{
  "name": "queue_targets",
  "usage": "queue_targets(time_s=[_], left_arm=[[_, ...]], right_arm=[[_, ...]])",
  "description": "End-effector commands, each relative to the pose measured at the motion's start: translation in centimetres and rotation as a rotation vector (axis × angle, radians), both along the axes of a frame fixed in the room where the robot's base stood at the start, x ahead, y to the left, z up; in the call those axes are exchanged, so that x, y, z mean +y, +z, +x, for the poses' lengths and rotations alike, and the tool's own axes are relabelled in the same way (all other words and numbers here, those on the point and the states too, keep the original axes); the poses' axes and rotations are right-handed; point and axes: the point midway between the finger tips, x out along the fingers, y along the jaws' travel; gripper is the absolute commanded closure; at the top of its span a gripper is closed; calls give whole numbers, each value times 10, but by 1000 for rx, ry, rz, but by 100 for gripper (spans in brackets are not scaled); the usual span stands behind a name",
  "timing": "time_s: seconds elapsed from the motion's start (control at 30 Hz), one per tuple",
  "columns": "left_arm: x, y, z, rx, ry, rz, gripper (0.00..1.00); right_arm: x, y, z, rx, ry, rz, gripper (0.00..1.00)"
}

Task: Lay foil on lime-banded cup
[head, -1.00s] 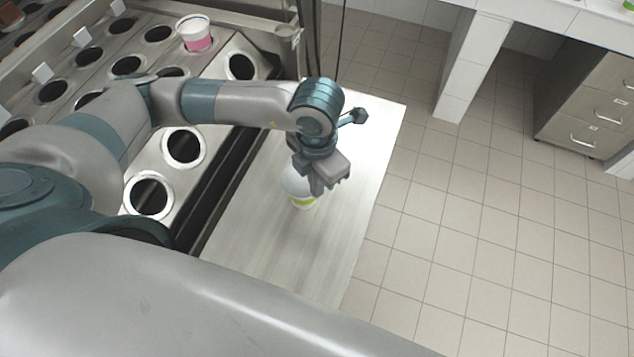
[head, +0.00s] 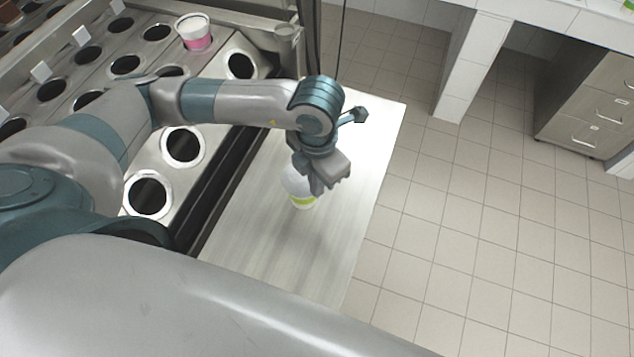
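My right gripper is not in view.
A filling machine with rows of round holes (head: 183,147) stands at the left. A white and pink cup (head: 196,35) sits in one of its holes. The table's front and right part is clear. Tiled floor and a drawer cabinet (head: 590,105) lie at the right.

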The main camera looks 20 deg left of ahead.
Motion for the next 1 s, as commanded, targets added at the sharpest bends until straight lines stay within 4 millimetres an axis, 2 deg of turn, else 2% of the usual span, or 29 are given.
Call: queue_targets(time_s=[0.47,0.5,0.6,1.0], left_arm=[[0,0,0,0,0,0,100],[0,0,0,0,0,0,99],[0,0,0,0,0,0,79],[0,2,0,-1,0,0,79]], right_arm=[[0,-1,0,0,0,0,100],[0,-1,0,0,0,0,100],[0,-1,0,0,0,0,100],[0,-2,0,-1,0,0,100]])
